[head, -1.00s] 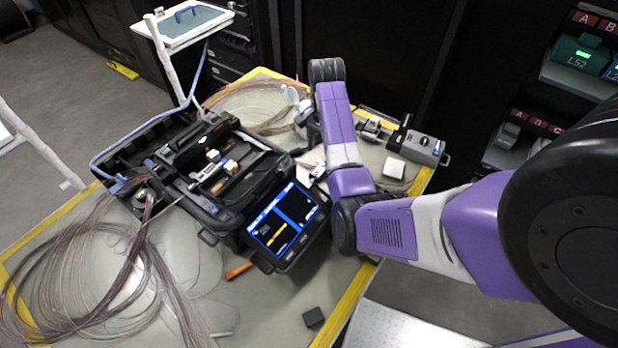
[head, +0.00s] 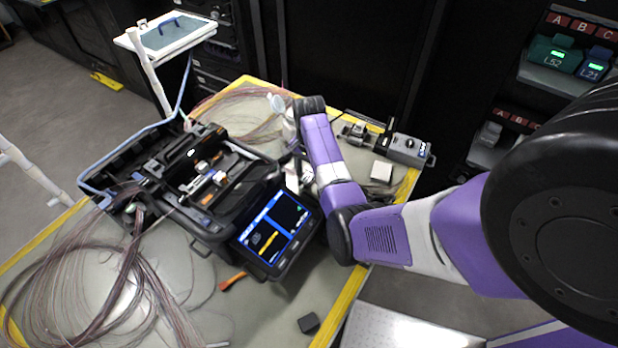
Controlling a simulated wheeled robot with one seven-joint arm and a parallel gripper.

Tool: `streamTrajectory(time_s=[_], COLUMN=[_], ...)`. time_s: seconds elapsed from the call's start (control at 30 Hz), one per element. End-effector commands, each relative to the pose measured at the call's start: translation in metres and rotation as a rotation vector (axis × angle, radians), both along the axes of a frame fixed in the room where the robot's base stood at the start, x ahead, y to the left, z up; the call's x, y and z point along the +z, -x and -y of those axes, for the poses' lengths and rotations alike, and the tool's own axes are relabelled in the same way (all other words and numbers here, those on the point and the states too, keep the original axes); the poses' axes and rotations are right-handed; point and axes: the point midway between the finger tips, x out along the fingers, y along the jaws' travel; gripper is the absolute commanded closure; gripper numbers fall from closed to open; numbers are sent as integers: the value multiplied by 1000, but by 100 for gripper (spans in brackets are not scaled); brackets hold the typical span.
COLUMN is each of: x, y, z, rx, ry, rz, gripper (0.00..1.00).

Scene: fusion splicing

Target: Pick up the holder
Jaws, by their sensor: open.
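My gripper (head: 299,182) points down beside the right side of the black fusion splicer (head: 218,190), partly hidden by my purple forearm. It is open, and nothing is seen between its jaws. I cannot tell for certain which piece is the holder. Small white and orange clamp pieces (head: 212,180) sit in the splicer's open top, apart from my gripper. A small metallic device (head: 355,131) and a grey tool with a dial (head: 408,148) stand at the table's back right.
The splicer screen (head: 272,230) faces front. Looped fibres (head: 90,270) cover the table's left side. An orange tool (head: 233,281), a small dark block (head: 309,323) and a white box (head: 381,172) lie on the table. The front middle is mostly clear.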

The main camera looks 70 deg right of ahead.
Motion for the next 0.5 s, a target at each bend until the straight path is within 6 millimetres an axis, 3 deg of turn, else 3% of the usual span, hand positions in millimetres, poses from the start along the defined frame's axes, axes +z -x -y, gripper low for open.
streamTrajectory(time_s=[0.07, 0.3, 0.5], x=[0, 0, 1], y=[0, 0, 0], z=[0, 0, 0], rx=[0, 0, 0], ry=[0, 0, 0], rz=[0, 0, 0], gripper=[50, 97, 100])
